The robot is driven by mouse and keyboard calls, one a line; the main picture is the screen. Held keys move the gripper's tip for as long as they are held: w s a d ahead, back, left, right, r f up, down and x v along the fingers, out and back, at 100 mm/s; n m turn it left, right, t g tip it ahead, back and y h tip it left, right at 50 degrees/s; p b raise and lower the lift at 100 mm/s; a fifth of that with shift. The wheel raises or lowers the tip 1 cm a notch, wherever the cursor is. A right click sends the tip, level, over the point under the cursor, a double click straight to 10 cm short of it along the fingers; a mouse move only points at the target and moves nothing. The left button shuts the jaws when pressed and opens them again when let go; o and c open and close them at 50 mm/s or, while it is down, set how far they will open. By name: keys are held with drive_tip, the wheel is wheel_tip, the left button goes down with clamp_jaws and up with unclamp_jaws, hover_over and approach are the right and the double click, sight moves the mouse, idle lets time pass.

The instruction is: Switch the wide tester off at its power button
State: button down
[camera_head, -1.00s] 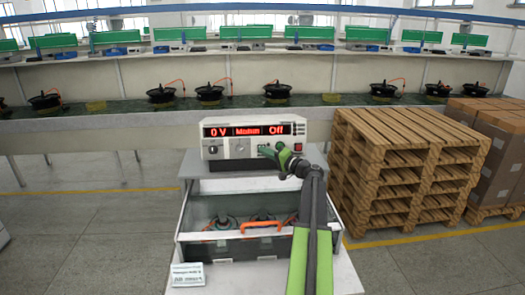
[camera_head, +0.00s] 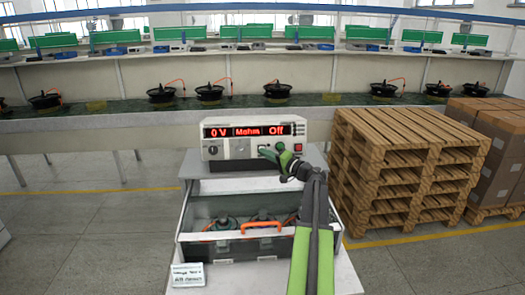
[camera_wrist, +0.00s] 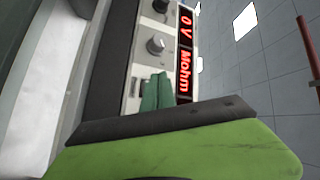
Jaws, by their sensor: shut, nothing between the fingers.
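The wide tester (camera_head: 225,150) stands on the upper shelf of a grey stand. Its red display (camera_head: 247,131) reads "0 V", "Mohm" and "Off". My gripper (camera_head: 264,150) is shut and empty, with its green fingertips at the right half of the tester's front, below the display. In the wrist view the gripper (camera_wrist: 156,90) points at the front panel beside a round knob (camera_wrist: 156,45), and the display (camera_wrist: 186,60) shows "0 V" and "Mohm". I cannot tell whether the fingertips touch the panel.
Below the tester, a clear-fronted bin (camera_head: 210,246) with orange handles holds several dark parts. A small white label card (camera_head: 187,275) lies at the front left. Stacked wooden pallets (camera_head: 385,170) stand close on the right. A long bench (camera_head: 120,120) with several hub motors runs behind.

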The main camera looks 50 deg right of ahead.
drive_tip(key=shift+s+a+r+p, duration=0.25)
drive_tip(key=shift+s+a+r, duration=0.05)
drive_tip(key=shift+s+a, duration=0.45)
drive_tip(key=shift+s+a+r+p, duration=0.25)
drive_tip(key=shift+s+a, duration=0.35)
drive_tip(key=shift+s, duration=0.25)
drive_tip(key=s+a+r+p, duration=0.1)
drive_tip(key=s+a, duration=0.3)
drive_tip(key=s, duration=0.1)
drive_tip(key=shift+a+r+p, duration=0.2)
drive_tip(key=shift+r+p, duration=0.1)
drive_tip(key=shift+r, duration=0.05)
drive_tip(key=shift+s, duration=0.1)
